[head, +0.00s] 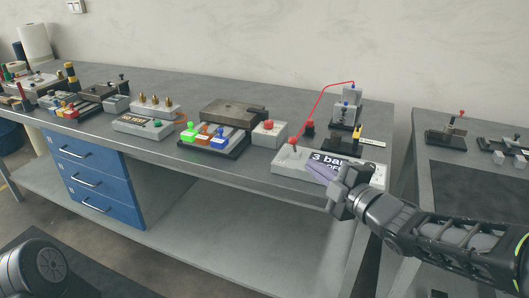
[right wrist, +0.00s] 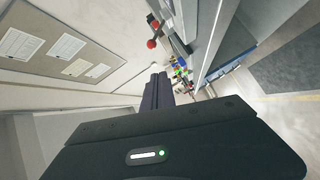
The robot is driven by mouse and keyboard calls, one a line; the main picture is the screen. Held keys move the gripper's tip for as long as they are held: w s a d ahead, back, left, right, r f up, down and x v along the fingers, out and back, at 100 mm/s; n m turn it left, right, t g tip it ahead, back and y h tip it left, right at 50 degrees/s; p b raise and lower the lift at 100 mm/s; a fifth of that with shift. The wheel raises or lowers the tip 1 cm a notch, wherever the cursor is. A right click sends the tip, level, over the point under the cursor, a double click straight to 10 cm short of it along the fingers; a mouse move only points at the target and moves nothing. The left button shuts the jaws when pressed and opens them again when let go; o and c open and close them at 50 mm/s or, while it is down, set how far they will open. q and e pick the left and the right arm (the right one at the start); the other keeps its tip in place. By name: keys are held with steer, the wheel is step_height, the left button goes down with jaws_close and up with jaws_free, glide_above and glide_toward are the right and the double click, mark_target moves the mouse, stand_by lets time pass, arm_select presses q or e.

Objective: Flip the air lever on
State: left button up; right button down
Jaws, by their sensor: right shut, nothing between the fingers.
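The air unit (head: 285,163) is a pale box at the right end of the bench, with a dark "3 bar" display (head: 335,161); a second line below reads like "OFF" but is partly covered. A lever with a red knob (head: 292,142) stands at its left end, and a red line runs up from there. My right gripper (head: 318,172) is shut and empty, in front of the display and right of the lever, apart from it. In the right wrist view its shut fingers (right wrist: 157,88) point toward the bench, with a red ball knob (right wrist: 152,44) beyond them. My left gripper is out of view.
A red-button box (head: 268,134) and a tray with green, orange and blue parts (head: 222,148) stand left of the air unit. A small press-like fixture (head: 345,117) stands behind it. A second table (head: 465,185) is at the right, beyond a gap.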

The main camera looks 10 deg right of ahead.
mark_target(294, 146)
steer(key=n, duration=0.1)
steer(key=a+n+y, duration=0.1)
steer(key=n, duration=0.1)
steer(key=shift+s+a+r, duration=0.1)
steer(key=shift+a+r, duration=0.05)
steer(key=shift+a, duration=0.15)
steer(key=w+a+f+p, duration=0.1)
steer(key=w, duration=1)
steer(key=shift+w, duration=0.3)
steer(key=shift+p, duration=0.3)
